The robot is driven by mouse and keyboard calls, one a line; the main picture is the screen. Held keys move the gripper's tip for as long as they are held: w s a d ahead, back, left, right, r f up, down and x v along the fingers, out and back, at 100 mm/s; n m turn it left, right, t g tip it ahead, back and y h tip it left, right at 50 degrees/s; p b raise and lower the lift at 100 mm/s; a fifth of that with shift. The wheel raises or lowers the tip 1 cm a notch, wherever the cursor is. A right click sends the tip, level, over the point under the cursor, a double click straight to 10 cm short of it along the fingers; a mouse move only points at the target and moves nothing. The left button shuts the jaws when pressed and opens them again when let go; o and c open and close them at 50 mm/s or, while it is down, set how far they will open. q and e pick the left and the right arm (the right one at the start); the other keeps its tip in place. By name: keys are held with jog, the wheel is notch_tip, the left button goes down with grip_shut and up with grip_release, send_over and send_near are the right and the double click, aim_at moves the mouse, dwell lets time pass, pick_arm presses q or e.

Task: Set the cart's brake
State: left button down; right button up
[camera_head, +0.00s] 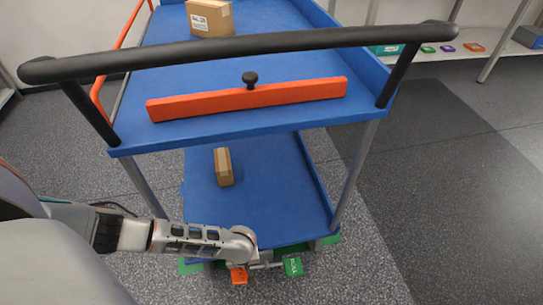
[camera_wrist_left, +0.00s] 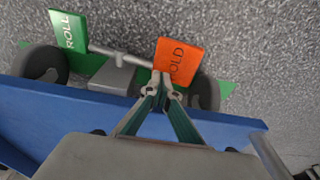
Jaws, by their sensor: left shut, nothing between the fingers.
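The blue cart (camera_head: 250,205) stands in front of me with its black push handle (camera_head: 240,50) toward me. Low at its near end is a brake bar (camera_wrist_left: 120,54) with two pedals. The orange pedal (camera_head: 239,275), lettered "OLD" where readable, also shows in the left wrist view (camera_wrist_left: 180,62). The green pedal (camera_head: 293,267) reads "ROLL" and also shows in the left wrist view (camera_wrist_left: 68,31). My left gripper (camera_wrist_left: 161,82) is shut and empty, its fingertips at the orange pedal's edge. I cannot tell whether they touch. My right gripper is out of view.
Dark caster wheels (camera_wrist_left: 43,64) flank the bar under the cart's edge. Small boxes lie on the upper shelf (camera_head: 210,17) and lower shelf (camera_head: 223,167). An orange bar with a black knob (camera_head: 250,79) crosses the upper shelf's near end. Floor to the right is clear.

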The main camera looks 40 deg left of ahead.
pick_arm(q)
jog(key=shift+f, duration=0.55)
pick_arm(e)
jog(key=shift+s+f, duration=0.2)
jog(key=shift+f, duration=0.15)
